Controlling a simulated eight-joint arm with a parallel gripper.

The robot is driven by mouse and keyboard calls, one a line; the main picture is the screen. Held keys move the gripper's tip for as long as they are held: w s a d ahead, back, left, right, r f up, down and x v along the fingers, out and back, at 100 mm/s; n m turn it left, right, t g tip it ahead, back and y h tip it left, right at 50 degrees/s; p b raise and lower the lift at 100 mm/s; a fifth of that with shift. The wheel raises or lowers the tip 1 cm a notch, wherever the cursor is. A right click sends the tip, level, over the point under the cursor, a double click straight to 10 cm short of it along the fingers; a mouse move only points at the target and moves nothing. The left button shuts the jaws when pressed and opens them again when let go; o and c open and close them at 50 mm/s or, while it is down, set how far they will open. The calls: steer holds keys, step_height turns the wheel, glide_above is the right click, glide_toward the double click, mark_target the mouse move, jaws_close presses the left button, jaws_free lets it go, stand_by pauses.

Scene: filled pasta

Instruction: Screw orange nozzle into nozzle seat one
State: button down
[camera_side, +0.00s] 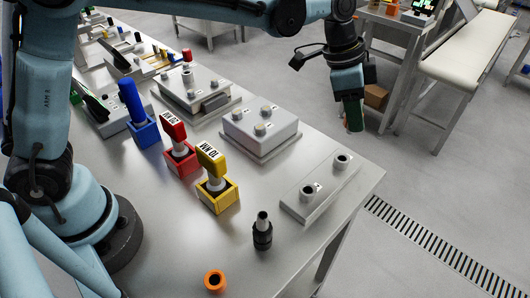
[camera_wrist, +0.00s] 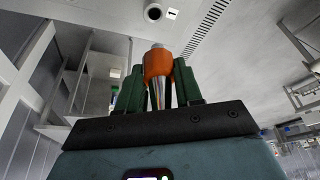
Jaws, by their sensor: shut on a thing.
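My gripper (camera_wrist: 158,85) has green fingers and is shut on the orange nozzle (camera_wrist: 158,63), an orange collar with a metal tip pointing away from the wrist. In the side view my gripper (camera_side: 354,122) hangs raised, above and behind the far right corner of the table; the nozzle is hidden there. The pale seat block (camera_side: 322,186) lies at the table's right end with two dark-holed round seats. In the wrist view nozzle seat one (camera_wrist: 153,12), beside a "1" label, lies ahead of the nozzle tip, apart from it. Seat labels are too small in the side view.
A black nozzle (camera_side: 262,232) stands on the table in front of the seat block. An orange ring (camera_side: 215,280) lies at the near edge. Yellow (camera_side: 218,192), red (camera_side: 183,159) and blue (camera_side: 144,131) holders carry handled tools. A grey box (camera_side: 260,130) with knobs stands behind.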

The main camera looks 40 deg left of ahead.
stand_by(0.3)
steer(key=shift+f, duration=2.9)
steer(key=shift+f, duration=1.25)
steer(key=c, duration=0.7)
jaws_free()
steer(key=shift+o, duration=0.6)
steer(key=shift+o, duration=0.8)
steer(key=v, duration=0.7)
